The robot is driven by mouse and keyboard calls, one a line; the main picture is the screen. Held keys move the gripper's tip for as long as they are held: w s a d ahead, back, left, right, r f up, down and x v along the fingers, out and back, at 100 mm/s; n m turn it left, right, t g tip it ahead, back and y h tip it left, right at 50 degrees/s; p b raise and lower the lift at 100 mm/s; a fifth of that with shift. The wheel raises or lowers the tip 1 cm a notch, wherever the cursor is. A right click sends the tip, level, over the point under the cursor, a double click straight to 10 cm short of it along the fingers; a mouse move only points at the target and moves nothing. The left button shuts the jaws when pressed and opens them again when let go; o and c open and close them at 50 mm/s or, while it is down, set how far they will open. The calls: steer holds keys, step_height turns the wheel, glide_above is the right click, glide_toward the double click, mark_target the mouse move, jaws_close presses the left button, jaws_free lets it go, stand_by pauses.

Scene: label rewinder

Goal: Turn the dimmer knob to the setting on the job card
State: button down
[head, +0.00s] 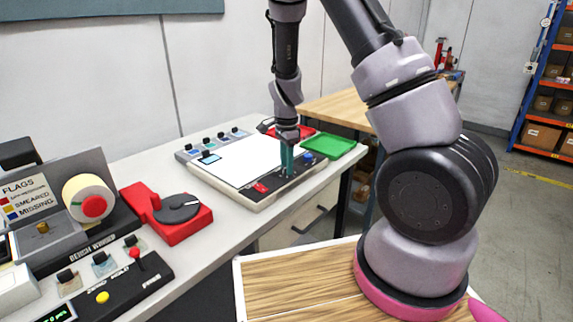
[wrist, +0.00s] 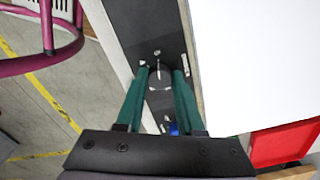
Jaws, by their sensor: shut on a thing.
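The dimmer knob (wrist: 160,77) is a small dark round knob on the black control strip (wrist: 158,30) along the edge of the white light panel (head: 245,158). White marks sit around it in the wrist view; their labels are too small to read. My gripper (wrist: 162,72) has its teal fingers on both sides of the knob, shut on it. In the head view my gripper (head: 288,168) points straight down at the strip, and its fingers hide the knob. I cannot make out a job card or its setting.
A green tray (head: 330,146) and a red tray (wrist: 278,145) lie beyond the panel. A red device with a black dial (head: 177,209) and a bench winder stand left.

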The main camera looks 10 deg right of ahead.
steer(key=c, duration=0.5)
jaws_free()
step_height(320, 180, up, 11)
steer(key=shift+f, duration=0.1)
steer(key=s+d+r+n+t+y, duration=0.1)
steer(key=s+d+r+n+t, duration=0.15)
steer(key=s+r, duration=0.45)
steer(key=s+d+r+n+t+y, duration=0.1)
steer(key=s+d+r+n+y, duration=0.15)
steer(key=r, duration=0.85)
steer(key=s+r+n+t, duration=0.1)
steer(key=s+r+n, duration=0.1)
steer(key=s, duration=0.2)
steer(key=s+r+n+t+h, duration=0.1)
steer(key=s+r+n, duration=0.1)
steer(key=s, duration=0.2)
steer(key=s+d+r+n+t, duration=0.1)
steer(key=s+r+n, duration=0.1)
steer(key=s, duration=0.2)
steer(key=shift+s+r+t+h, duration=0.1)
steer(key=shift+s+t+h, duration=0.15)
steer(key=shift+s+t, duration=0.1)
